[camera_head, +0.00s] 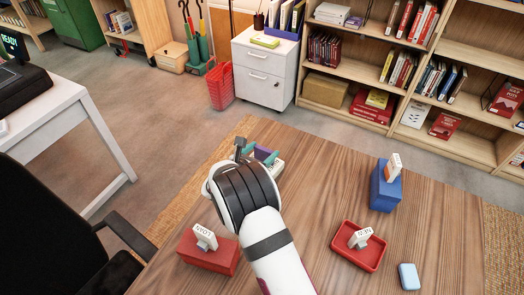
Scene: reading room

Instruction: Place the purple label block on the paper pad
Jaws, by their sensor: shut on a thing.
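My gripper (263,155) is beyond my wrist, near the far edge of the wooden table, and partly hidden by my arm. It is shut on the purple label block (264,153), which shows as a small purple patch between teal parts. A white label piece (279,168) shows just beside it. My arm hides the block's underside, so I cannot tell whether it touches the table. I cannot make out the paper pad for certain.
On the table (330,190) are a red block (208,256) with a white label, a blue block (385,190) with a label, a red tray (357,262) holding a white label piece, and a light blue item (409,277). Bare wood lies between my gripper and the blue block.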

